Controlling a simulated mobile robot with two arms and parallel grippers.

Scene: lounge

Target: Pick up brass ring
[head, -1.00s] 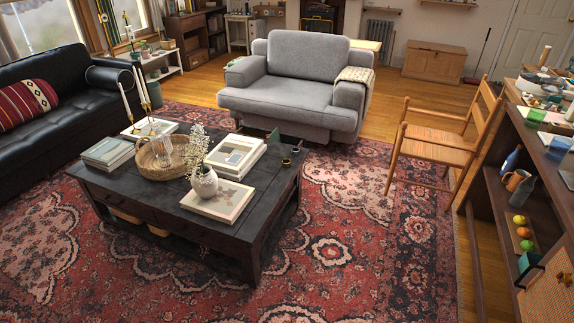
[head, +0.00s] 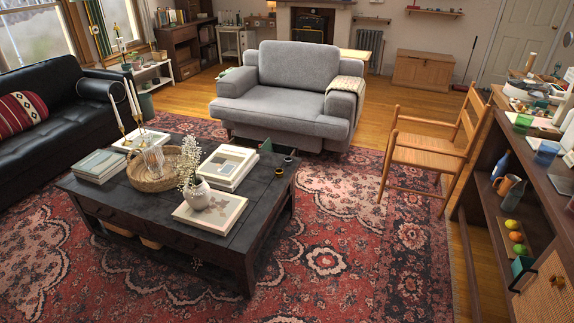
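Two small ring-like items sit at the right back edge of the dark coffee table (head: 150,226). The nearer one (head: 279,171) looks brassy and may be the brass ring. The farther one (head: 288,158) looks darker. Both are too small to make out clearly. They stand apart from each other, right of the stacked books (head: 228,166). Neither of my grippers is in view.
A vase with white flowers (head: 198,194), a wicker basket (head: 150,182) and candlesticks share the table. A grey armchair (head: 300,70) stands behind, a black sofa (head: 70,115) left, a wooden chair (head: 425,150) right. Open rug (head: 335,235) lies right of the table.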

